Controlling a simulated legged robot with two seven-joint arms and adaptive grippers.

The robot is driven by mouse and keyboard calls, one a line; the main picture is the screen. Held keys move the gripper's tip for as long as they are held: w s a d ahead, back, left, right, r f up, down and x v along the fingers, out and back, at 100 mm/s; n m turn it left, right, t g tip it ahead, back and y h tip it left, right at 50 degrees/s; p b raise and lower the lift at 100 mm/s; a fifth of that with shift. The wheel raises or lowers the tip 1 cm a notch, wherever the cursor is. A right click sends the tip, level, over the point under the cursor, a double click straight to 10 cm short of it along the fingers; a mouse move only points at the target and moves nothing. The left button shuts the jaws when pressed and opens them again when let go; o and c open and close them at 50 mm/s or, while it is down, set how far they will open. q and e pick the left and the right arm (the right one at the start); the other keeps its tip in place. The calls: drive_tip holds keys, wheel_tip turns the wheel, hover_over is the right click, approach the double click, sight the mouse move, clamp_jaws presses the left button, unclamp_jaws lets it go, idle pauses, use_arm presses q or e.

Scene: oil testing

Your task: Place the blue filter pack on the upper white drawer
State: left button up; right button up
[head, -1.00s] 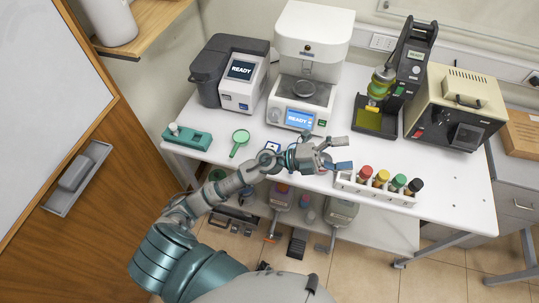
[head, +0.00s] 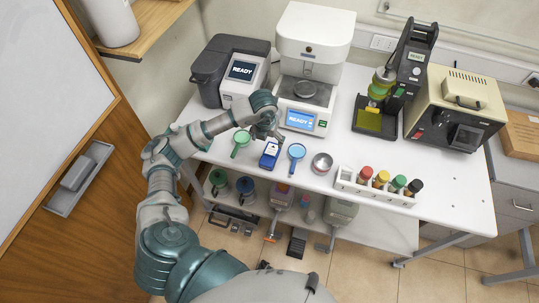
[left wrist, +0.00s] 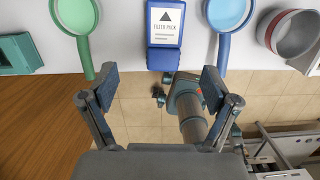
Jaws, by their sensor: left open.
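The blue filter pack (head: 270,155) with a white label lies on the white table near its front edge, between the green and blue magnifiers. It also shows at the top of the left wrist view (left wrist: 164,25). My left gripper (head: 266,132) is just behind and above the pack in the head view. In the left wrist view its open fingers (left wrist: 158,86) are apart and empty, and the pack lies beyond them. A pale drawer front (head: 517,203) with a handle shows at the right edge; whether it is the upper white drawer I cannot tell. My right gripper is not in view.
The green magnifier (head: 240,141) and blue magnifier (head: 296,155) lie close on either side of the pack. A small metal bowl (head: 322,163) and a rack of capped bottles (head: 375,192) are to the right. Testing machines (head: 309,70) stand along the back.

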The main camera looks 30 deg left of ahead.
use_arm(q)
hover_over(270, 153)
drive_tip(key=f, duration=0.5)
drive_tip(key=shift+s+p, duration=0.3)
drive_tip(key=shift+s, duration=0.1)
drive_tip(key=shift+d+f, duration=0.15)
drive_tip(key=shift+f, duration=0.4)
drive_tip(key=f, duration=0.1)
drive_tip(key=f+p, duration=0.1)
drive_tip(key=f, duration=0.2)
drive_tip(key=shift+w+d+f, duration=0.1)
drive_tip(key=shift+w+f, duration=0.2)
drive_tip(key=shift+a+f, duration=0.2)
drive_tip(key=shift+f, duration=0.05)
drive_tip(key=shift+c, duration=1.2)
drive_tip(key=c, duration=1.1)
drive_tip(key=shift+d, duration=0.1)
drive_tip(key=shift+c, duration=0.6)
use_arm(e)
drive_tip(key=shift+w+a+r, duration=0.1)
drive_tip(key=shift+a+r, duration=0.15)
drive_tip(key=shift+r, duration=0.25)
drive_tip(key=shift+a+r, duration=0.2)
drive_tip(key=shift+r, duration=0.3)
use_arm(q)
drive_tip(key=shift+w+r, duration=0.1)
drive_tip(key=shift+r, duration=0.1)
